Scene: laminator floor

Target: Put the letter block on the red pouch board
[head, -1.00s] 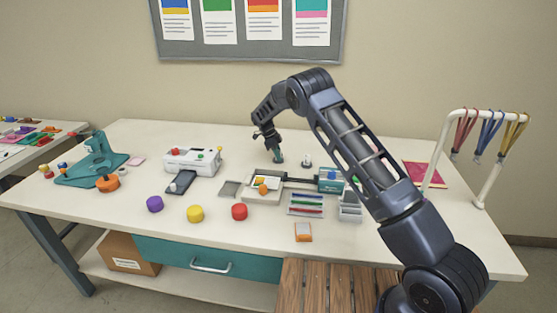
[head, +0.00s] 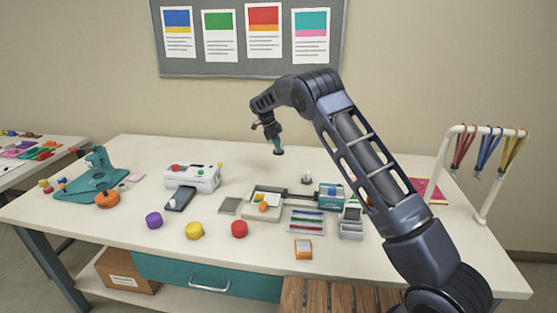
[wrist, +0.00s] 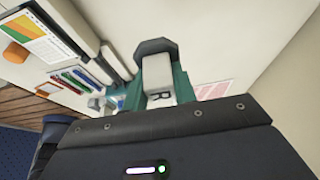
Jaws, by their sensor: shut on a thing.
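My gripper (head: 276,140) is shut on the letter block and holds it in the air above the back of the table. In the wrist view the letter block (wrist: 158,75) is a pale grey piece with a dark wide far end and a dark mark on a white face. Teal parts flank it at my gripper (wrist: 160,95). In the head view only its dark lower end (head: 278,151) shows clearly.
A small pale peg (head: 306,177) stands below and right of my gripper. A white machine (head: 193,177) is to the left and a tray unit (head: 263,203) in front. A lanyard rack (head: 484,203) rises at the right end. The table's back strip looks clear.

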